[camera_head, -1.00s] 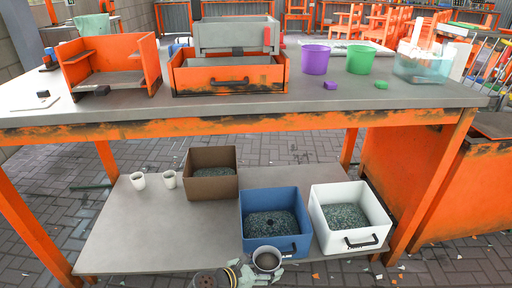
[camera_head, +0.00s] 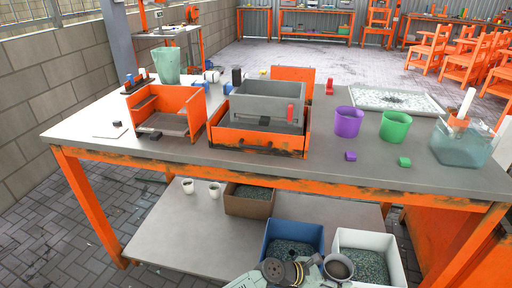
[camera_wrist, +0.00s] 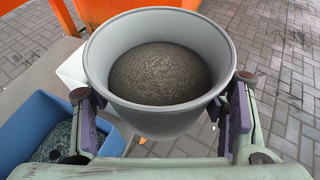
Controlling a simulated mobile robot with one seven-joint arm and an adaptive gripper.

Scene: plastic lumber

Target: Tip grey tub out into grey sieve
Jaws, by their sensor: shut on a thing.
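The grey tub (camera_wrist: 160,118) is upright in the wrist view, with dark granular material inside. My gripper (camera_wrist: 160,108) is shut on the tub, one finger at each side. In the head view the tub (camera_head: 338,268) is at the bottom, in front of the lower shelf, held by my gripper (camera_head: 318,266). The grey sieve (camera_head: 262,107) is a grey box set in an orange drawer-like box (camera_head: 240,140) on the tabletop. A red clip (camera_head: 290,114) is at its right side. The inside of the sieve is mostly hidden.
An orange open-fronted holder (camera_head: 190,118) stands left of the sieve. Purple (camera_head: 347,122) and green (camera_head: 394,126) tubs and a clear tank (camera_head: 458,143) stand right. Blue (camera_head: 294,236) and white (camera_head: 372,243) bins sit on the lower shelf (camera_head: 180,235). The table's front edge lies between tub and sieve.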

